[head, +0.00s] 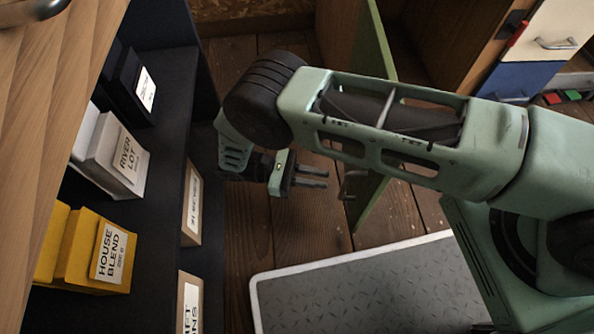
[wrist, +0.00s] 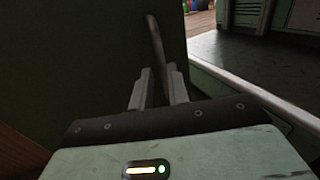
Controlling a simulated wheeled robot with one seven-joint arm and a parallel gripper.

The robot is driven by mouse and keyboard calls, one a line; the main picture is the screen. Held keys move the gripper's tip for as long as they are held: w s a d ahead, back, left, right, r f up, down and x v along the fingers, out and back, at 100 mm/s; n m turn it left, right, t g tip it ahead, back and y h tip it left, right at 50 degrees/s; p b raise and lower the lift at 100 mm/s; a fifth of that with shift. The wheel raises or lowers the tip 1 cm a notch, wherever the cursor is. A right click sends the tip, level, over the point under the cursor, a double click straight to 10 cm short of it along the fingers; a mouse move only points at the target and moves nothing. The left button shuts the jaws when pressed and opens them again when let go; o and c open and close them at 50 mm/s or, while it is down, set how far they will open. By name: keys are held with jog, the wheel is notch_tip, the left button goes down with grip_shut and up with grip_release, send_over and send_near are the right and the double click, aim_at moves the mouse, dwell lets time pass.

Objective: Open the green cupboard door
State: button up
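The green cupboard door (head: 371,208) stands swung out from the wooden cupboard (head: 429,45), whose inside shows to the right of the door. My arm crosses in front of its middle. Its bar handle (head: 347,183) is on the side facing my gripper. My gripper (head: 327,178) is just left of the handle, its fingers apart and pointing at it. In the wrist view the two fingers (wrist: 159,88) are apart, with the handle (wrist: 156,45) ahead of them against the dark door face (wrist: 85,60). No hold on the handle shows.
A dark shelf with coffee bags, including a yellow House Blend bag (head: 98,250), stands at left beside a wooden counter (head: 45,95). White and blue drawers (head: 553,44) are at upper right. Bare floor (head: 245,262) lies between.

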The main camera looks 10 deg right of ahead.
jog(key=shift+b+v, duration=1.35)
jog(key=shift+v, duration=1.05)
